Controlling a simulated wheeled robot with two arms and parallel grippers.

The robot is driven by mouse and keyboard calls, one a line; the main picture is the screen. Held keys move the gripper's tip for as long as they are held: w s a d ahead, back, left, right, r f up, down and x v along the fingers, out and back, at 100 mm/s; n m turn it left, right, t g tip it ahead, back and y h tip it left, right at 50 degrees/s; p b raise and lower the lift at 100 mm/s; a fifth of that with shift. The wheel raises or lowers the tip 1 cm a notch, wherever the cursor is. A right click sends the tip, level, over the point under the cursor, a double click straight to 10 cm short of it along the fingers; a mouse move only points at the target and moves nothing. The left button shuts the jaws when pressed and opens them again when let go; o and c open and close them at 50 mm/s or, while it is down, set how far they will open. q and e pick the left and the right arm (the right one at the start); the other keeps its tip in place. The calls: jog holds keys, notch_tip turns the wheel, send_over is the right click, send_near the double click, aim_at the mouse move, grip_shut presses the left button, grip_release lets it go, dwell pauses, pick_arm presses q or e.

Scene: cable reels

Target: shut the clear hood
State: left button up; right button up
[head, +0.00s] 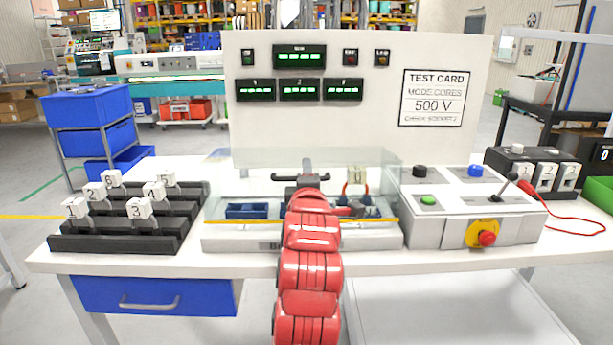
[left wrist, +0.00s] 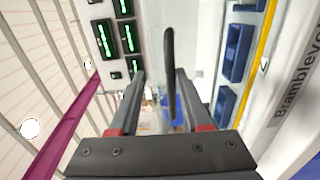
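The clear hood (head: 255,172) is a transparent cover over the test fixture (head: 225,240) at the middle of the bench. Its edges are faint, and I cannot tell whether it is fully down. My left gripper (head: 306,178) is at the hood's front middle, at the end of the red arm. In the left wrist view, my left gripper (left wrist: 158,78) has its fingers apart, with a dark bar (left wrist: 169,60), seemingly the hood's handle, between or just beyond them. Contact is not clear. My right gripper is not in view.
A black rack (head: 120,240) with numbered white blocks stands left of the fixture. A control box (head: 470,215) with a red stop button stands right. An upright panel (head: 350,120) with green displays is behind. A red lead (head: 570,218) lies at the far right.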

pick_arm(q)
jog(key=s+b, duration=0.4)
jog(key=s, duration=1.3)
jog(key=shift+s+r, duration=0.2)
jog(key=shift+r, duration=0.1)
jog(key=shift+w, duration=0.1)
